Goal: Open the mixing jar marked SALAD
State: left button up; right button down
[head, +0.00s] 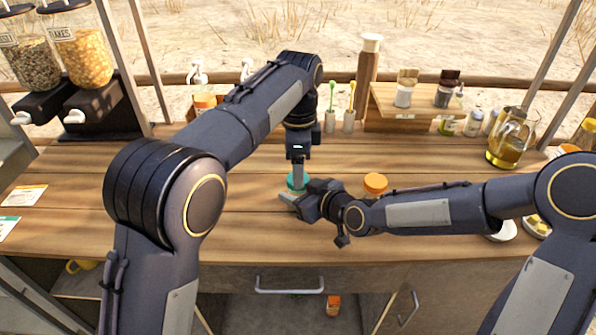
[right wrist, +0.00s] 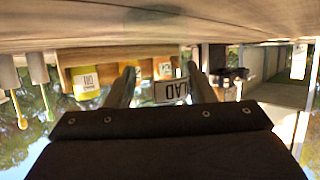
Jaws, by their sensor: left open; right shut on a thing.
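The mixing jar has a teal lid (head: 297,181) and stands on the wooden counter, its body mostly hidden by my grippers in the head view. In the right wrist view, which appears upside down, part of its label (right wrist: 170,91) shows letters that fit SALAD. My right gripper (head: 292,200) is shut on the jar's body from the right; its fingers (right wrist: 160,84) stand either side of the label. My left gripper (head: 298,177) points straight down at the lid from above and is open; whether its fingers touch the lid is hard to see.
An orange-lidded jar (head: 375,184) stands close to the right, behind my right arm. An oil jug (head: 510,138) stands further right. A wooden shelf rack (head: 415,103) with small jars is at the back. Cards (head: 24,195) lie at left; the left-middle counter is clear.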

jog(key=c, duration=0.6)
grip_release()
